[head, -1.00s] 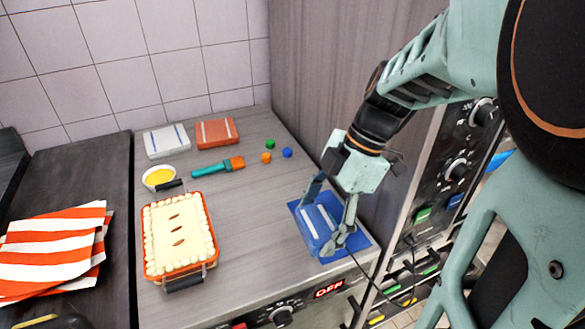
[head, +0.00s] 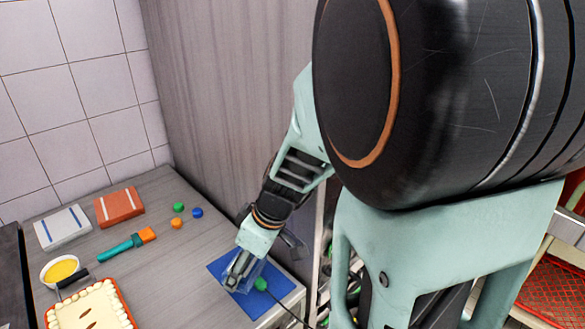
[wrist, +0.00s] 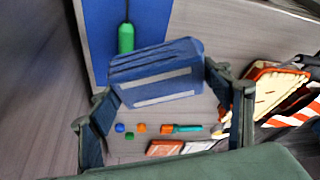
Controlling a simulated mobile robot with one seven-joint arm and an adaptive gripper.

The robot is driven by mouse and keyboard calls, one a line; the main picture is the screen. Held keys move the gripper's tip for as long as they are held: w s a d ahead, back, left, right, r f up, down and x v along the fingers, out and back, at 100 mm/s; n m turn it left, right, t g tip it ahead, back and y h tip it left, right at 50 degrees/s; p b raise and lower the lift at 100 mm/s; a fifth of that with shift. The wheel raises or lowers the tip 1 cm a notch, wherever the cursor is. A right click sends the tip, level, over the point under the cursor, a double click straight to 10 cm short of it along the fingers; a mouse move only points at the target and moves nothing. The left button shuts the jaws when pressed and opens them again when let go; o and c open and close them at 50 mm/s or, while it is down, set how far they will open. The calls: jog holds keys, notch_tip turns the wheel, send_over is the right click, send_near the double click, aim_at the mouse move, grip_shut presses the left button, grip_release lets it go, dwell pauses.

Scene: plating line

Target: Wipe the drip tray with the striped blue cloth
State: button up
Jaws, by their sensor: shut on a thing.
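The striped blue cloth (wrist: 155,72), blue with pale stripes, is between the two fingers of my gripper (wrist: 160,82) in the wrist view. My gripper is shut on it. In the head view my gripper (head: 240,279) is over the blue mat (head: 222,267), and the cloth is mostly hidden by the fingers. The cloth appears raised off the mat; the exact gap cannot be told. I cannot pick out a drip tray in these frames.
A green handle with a black cord (head: 261,284) lies on the mat. White (head: 62,227) and orange (head: 119,206) folded cloths, a brush (head: 127,243), a yellow bowl (head: 61,270) and a pie dish (head: 88,307) stand left. A red crate (head: 555,290) is far right.

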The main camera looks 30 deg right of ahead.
jog(key=w+m, duration=0.1)
jog(key=m, duration=0.1)
jog(key=w+m+h+p, duration=0.1)
jog(key=m, duration=0.1)
jog(key=shift+w+r+t, duration=0.2)
jog(key=shift+w+t, duration=0.1)
jog(key=m, duration=0.1)
jog(key=w+m+h+p, duration=0.1)
jog(key=w+m+h, duration=0.1)
jog(key=shift+w+a+r+m, duration=0.25)
jog(key=shift+a+r+m, duration=0.05)
jog(key=shift+r+m, duration=0.1)
